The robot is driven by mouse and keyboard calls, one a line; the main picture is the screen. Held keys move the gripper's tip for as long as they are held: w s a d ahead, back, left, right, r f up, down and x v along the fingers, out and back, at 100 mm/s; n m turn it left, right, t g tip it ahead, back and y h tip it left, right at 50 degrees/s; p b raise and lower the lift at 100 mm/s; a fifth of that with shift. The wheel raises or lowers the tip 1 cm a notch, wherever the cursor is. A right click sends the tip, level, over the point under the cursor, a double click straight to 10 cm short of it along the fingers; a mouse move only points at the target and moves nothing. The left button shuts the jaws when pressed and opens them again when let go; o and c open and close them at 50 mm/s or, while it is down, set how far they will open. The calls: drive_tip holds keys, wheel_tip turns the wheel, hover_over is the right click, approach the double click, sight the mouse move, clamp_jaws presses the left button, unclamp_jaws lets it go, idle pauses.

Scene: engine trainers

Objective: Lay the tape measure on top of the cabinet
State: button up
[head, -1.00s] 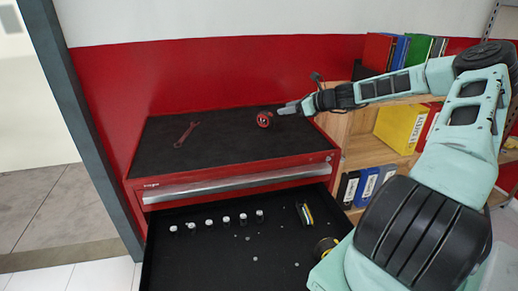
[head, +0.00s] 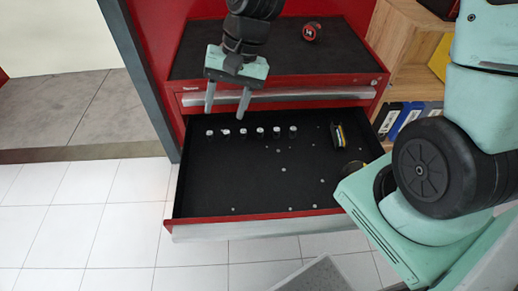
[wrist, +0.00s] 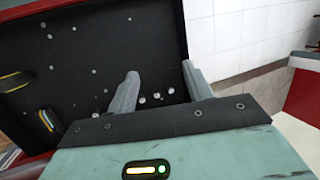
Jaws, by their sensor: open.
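A round yellow-and-black item (head: 354,168) lies at the right side of the open drawer, partly hidden by my arm; it looks like the tape measure. In the wrist view this item (wrist: 15,80) is cut by the left edge. A round red-and-black item (head: 311,32) lies on the black top of the red cabinet (head: 200,62); I cannot tell exactly what it is. My gripper (head: 227,110) is open and empty, fingers pointing down over the drawer's left rear, near a row of small sockets. It also shows in the wrist view (wrist: 160,72).
The open drawer (head: 250,180) holds several sockets (head: 243,131), a black-and-yellow striped item (head: 339,136) and loose small parts. A wooden shelf (head: 405,45) with binders stands at the right. The cabinet top has bare room around the red item.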

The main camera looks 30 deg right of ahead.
drive_tip(key=s+a+r+n+h, duration=0.1)
drive_tip(key=s+r+n, duration=0.1)
drive_tip(key=s+n, duration=0.4)
drive_tip(key=s+a+r+n+h, duration=0.1)
drive_tip(key=s+r+n+h, duration=0.1)
drive_tip(key=s+n, duration=0.4)
drive_tip(key=shift+s+h, duration=0.3)
drive_tip(key=shift+s, duration=2.35)
drive_tip(key=shift+a, duration=0.15)
